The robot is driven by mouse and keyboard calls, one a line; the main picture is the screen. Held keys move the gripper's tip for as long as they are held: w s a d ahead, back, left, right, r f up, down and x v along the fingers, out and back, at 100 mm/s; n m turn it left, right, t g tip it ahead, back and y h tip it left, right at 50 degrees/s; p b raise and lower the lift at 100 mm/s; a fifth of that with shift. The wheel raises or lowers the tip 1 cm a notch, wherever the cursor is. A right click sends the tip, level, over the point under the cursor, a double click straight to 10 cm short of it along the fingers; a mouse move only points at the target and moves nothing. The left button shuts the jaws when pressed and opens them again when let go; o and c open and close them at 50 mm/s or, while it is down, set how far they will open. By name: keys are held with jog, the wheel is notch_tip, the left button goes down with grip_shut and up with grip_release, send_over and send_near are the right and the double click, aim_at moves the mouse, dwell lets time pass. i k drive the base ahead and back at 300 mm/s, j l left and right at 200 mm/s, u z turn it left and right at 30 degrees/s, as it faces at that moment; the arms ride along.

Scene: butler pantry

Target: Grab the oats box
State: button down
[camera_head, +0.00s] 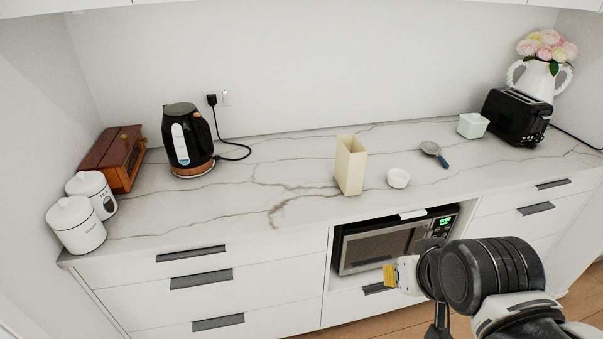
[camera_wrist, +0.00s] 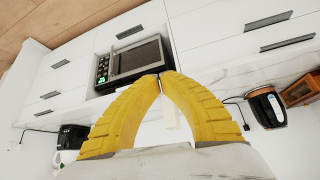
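A plain cream upright box (camera_head: 350,166), which looks like the oats box though no label shows, stands near the front edge of the marble counter, above the microwave. My gripper (camera_head: 391,275) is in front of the lower cabinets, below counter height and apart from the box. In the wrist view the yellow fingers (camera_wrist: 161,76) curve together and their tips meet with nothing held. Part of a cream shape, probably the box (camera_wrist: 169,113), shows through the gap behind the fingers.
A small white bowl (camera_head: 398,178) stands just right of the box, with a dark-handled scoop (camera_head: 434,153) beyond it. A kettle (camera_head: 187,140) is at left, a toaster (camera_head: 516,117) at right. A microwave (camera_head: 390,241) sits under the counter. Counter left of the box is clear.

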aim_at(352, 156)
jog(key=i+j+u, duration=0.15)
jog(key=i+u, duration=0.65)
jog(key=k+j, duration=0.05)
jog(key=k, duration=0.05)
